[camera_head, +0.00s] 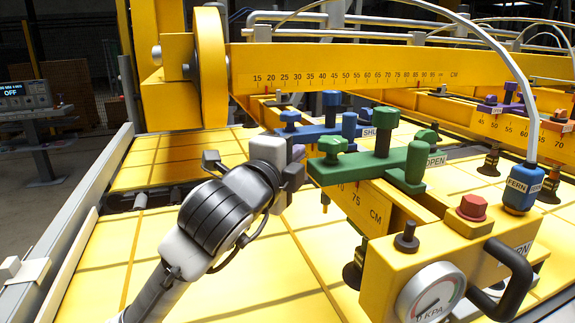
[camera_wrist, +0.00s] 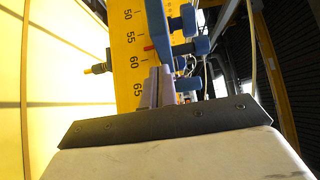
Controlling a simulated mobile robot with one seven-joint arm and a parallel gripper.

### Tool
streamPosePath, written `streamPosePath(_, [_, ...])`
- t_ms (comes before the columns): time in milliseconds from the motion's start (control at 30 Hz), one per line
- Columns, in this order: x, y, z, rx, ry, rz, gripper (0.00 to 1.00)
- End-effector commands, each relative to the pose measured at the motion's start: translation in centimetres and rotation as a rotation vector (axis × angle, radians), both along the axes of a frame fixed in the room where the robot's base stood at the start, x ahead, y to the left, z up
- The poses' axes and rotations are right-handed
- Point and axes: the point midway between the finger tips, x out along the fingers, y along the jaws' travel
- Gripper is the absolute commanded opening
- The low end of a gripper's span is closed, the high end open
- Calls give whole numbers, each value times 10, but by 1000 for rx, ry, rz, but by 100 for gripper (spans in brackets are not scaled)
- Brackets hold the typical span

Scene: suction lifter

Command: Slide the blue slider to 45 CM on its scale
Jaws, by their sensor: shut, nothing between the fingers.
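The blue slider (camera_head: 320,130) sits on a yellow beam behind the green slider, which partly hides it. In the wrist view the blue slider (camera_wrist: 157,30) has a red pointer between 55 and 60 on its scale (camera_wrist: 130,55), a little past 55. My gripper (camera_head: 299,153) is shut and empty. In the wrist view its fingertips (camera_wrist: 163,72) are together over the 60 to 65 side of the scale, close to the near end of the slider's blue part. I cannot tell whether they touch it.
A green slider (camera_head: 385,155) on a nearer beam stands just right of my gripper. A purple slider (camera_head: 503,100) is at far right. A pressure gauge (camera_head: 432,295), a red knob (camera_head: 473,207) and a black handle (camera_head: 508,280) are at front right. Yellow panels lie below.

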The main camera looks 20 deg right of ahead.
Motion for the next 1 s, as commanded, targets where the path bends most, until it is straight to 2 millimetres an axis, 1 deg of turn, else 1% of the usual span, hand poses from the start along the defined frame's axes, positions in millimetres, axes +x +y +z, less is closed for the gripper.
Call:
streamPosePath(33, [7, 0, 0, 0, 3, 1, 0])
streamPosePath(100, [14, 0, 0, -1, 2, 0, 0])
streamPosePath(200, [20, -1, 0, 0, 1, 0, 0])
streamPosePath(567, [23, -1, 0, 0, 0, -1, 0])
streamPosePath(667, [27, -1, 0, 0, 1, -1, 0])
streamPosePath(767, [42, -2, -1, 0, 4, 0, 0])
streamPosePath(1000, [105, -5, 0, 0, 5, 1, 0])
